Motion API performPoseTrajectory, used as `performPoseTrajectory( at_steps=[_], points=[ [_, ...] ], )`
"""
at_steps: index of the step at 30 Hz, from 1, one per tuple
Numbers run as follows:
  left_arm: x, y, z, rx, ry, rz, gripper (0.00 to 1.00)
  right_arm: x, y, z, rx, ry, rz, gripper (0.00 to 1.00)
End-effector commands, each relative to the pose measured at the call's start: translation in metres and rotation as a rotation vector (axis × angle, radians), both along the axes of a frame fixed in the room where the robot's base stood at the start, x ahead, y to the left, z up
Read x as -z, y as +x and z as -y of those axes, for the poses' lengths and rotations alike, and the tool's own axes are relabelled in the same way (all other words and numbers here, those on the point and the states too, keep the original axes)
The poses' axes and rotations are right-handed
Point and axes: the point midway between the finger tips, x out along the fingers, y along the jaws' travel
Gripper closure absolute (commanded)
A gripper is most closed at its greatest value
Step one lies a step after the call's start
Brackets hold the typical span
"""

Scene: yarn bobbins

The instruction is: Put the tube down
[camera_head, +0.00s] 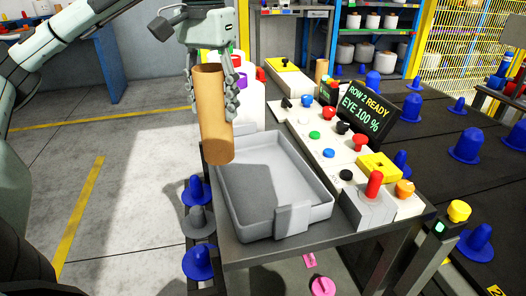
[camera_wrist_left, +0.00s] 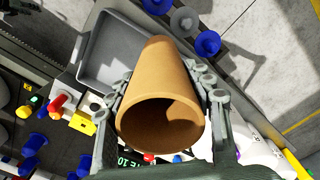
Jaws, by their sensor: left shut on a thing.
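The gripper's fingers are shut on the tube's upper part, and the tube hangs nearly upright. In the left wrist view, the same tube (camera_wrist_left: 165,95) sits between the two fingers of the gripper (camera_wrist_left: 170,105), its hollow end facing the camera. In the head view the tube's lower end overlaps the left rear side of an empty grey tray (camera_head: 327,203); I cannot tell if they touch.
The tray stands on a dark table beside a control panel (camera_head: 322,137) with coloured buttons and a red-topped joystick (camera_head: 374,184). Blue pegs (camera_head: 197,190) line the left side.

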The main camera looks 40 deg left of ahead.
Motion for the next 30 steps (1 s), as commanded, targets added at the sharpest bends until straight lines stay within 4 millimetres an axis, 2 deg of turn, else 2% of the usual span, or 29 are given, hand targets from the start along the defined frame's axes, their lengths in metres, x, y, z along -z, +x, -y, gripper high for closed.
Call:
performPoseTrajectory(
  at_steps=[3,7,11,16,19,25,30],
  points=[
    [0.022,0.022,0.015,0.006,-0.002,-0.004,0.77,-0.022,0.009,-0.003,0.004,-0.002,0.021,0.6],
    [0.039,0.047,0.03,0.004,-0.003,-0.005,0.77,-0.048,0.012,-0.002,0.004,-0.016,0.032,0.6],
    [0.049,0.069,0.042,0.002,-0.002,-0.003,0.77,-0.059,0.011,-0.001,0.004,-0.021,0.033,0.6],
    [0.058,0.083,0.049,0.0,0.0,-0.002,0.77,-0.054,0.011,-0.002,0.004,-0.017,0.029,0.6],
    [0.066,0.085,0.05,-0.001,0.0,-0.002,0.77,-0.053,0.011,-0.002,0.004,-0.016,0.028,0.6],
    [0.094,0.084,0.049,-0.002,0.001,-0.002,0.77,-0.05,0.012,-0.003,0.005,-0.014,0.029,0.6],
    [0.1,0.085,0.05,-0.001,-0.001,0.001,0.77,-0.049,0.012,-0.003,0.004,-0.013,0.03,0.6]
  ],
)
